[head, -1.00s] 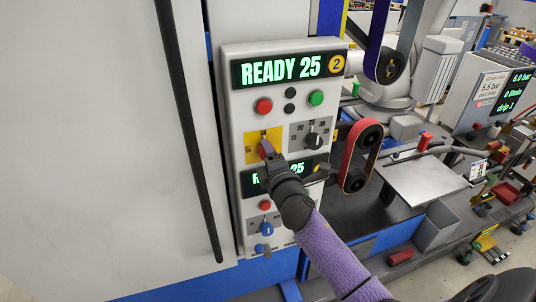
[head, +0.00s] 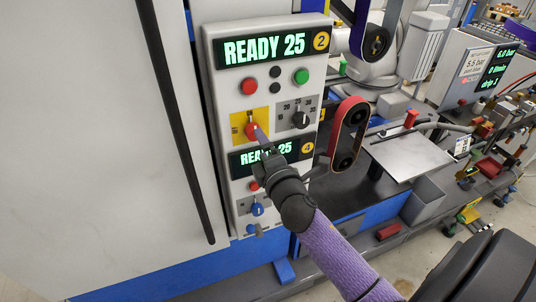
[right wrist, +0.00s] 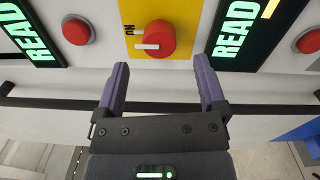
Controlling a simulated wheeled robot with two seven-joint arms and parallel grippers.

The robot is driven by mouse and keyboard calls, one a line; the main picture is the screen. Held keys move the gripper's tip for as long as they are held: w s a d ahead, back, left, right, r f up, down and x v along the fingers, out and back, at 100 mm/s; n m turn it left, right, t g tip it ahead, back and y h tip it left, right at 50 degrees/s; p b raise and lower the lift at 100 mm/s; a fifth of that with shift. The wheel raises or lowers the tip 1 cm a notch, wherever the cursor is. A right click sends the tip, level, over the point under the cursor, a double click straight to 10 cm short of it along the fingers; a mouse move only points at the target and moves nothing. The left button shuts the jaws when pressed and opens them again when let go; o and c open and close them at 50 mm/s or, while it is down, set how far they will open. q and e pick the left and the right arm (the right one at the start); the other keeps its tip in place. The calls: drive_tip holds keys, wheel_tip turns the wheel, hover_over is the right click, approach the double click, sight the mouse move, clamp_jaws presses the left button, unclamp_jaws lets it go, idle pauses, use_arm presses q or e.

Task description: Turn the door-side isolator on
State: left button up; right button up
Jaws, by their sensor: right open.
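The isolator is a red rotary knob (head: 251,130) on a yellow plate (head: 262,116), on the left of the grey control panel, on the side of the white door (head: 80,130). In the right wrist view the red knob (right wrist: 160,38) shows a white pointer bar lying about level, towards the "ON" lettering. My right gripper (right wrist: 162,75) is open and empty; its two purple fingers are apart, with the knob ahead of the gap and not between them. In the head view my right gripper (head: 261,138) is at the plate's lower right and partly hides the lower display. My left gripper is out of view.
Red (head: 250,86) and green (head: 301,77) buttons sit above the plate. A black dial (head: 301,119) is close on its right. A long black door handle (head: 178,125) runs down the left. A red belt loop (head: 347,134) stands right of the panel.

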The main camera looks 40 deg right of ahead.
drive_tip(key=v, duration=0.5)
